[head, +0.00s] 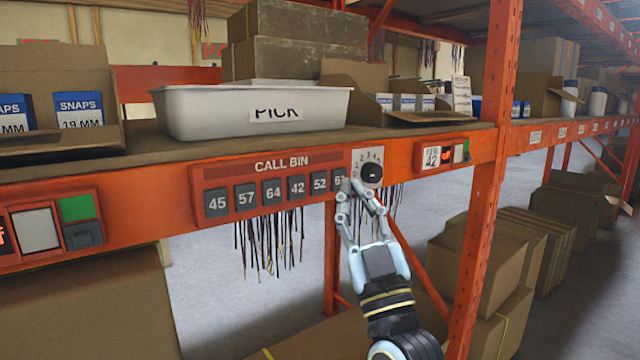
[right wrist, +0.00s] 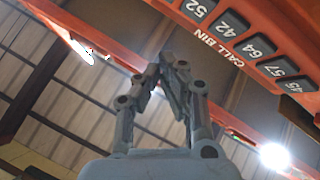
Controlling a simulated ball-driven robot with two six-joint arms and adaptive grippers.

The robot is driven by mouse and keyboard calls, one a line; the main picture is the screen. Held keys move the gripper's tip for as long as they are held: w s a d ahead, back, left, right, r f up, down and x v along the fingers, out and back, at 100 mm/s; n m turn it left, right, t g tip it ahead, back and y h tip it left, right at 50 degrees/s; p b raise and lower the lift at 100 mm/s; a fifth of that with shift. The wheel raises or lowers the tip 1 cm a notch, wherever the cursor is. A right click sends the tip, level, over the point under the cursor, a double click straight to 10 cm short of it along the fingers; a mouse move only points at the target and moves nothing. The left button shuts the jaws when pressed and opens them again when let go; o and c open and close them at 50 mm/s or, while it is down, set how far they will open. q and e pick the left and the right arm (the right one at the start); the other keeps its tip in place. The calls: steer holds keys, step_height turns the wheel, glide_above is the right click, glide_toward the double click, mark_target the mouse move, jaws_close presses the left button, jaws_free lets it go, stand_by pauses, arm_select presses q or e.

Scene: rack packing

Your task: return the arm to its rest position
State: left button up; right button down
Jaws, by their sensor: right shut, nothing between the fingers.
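My right arm reaches up from the lower right in the head view. Its gripper (head: 357,188) is shut and empty, just in front of the right end of the CALL BIN panel (head: 283,164). It overlaps the last number key and sits just below a black dial (head: 371,173) with numbers around it. I cannot tell whether the fingertips touch the panel. In the right wrist view the closed fingers (right wrist: 173,62) point up toward the orange beam, with the CALL BIN keys (right wrist: 222,24) to the upper right. My left gripper is out of view.
An orange rack beam (head: 150,180) runs across the front, with an orange upright (head: 489,170) to the right of my gripper. A white PICK tray (head: 210,112) and cardboard boxes stand on the shelf. More boxes (head: 485,255) lie on the floor at the right.

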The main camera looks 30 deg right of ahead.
stand_by(0.3)
step_height(320, 180, down, 28)
steer(key=r+n+g+y+b, duration=0.1)
steer(key=n+g+y+b, duration=0.2)
steer(key=g+b, duration=0.35)
steer(key=s+f+g+y+b, duration=0.1)
steer(key=s+f+g+b, duration=0.3)
steer(key=f, duration=0.9)
steer(key=s+f+g+y+b, duration=0.1)
steer(key=s+f, duration=0.4)
steer(key=f, duration=0.9)
steer(key=s+f+m+g+b, duration=0.15)
steer(key=s+f+g, duration=0.45)
steer(key=s+f, duration=0.9)
steer(key=s+f+m+g, duration=0.1)
steer(key=s+f+g, duration=0.3)
steer(key=s, duration=0.6)
steer(key=s+f+m+g+b, duration=0.1)
steer(key=s+f+g, duration=0.2)
steer(key=s+f, duration=0.3)
steer(key=s, duration=0.4)
steer(key=shift+s+d+g, duration=0.3)
steer(key=shift+d+g, duration=0.05)
steer(key=shift+d, duration=0.05)
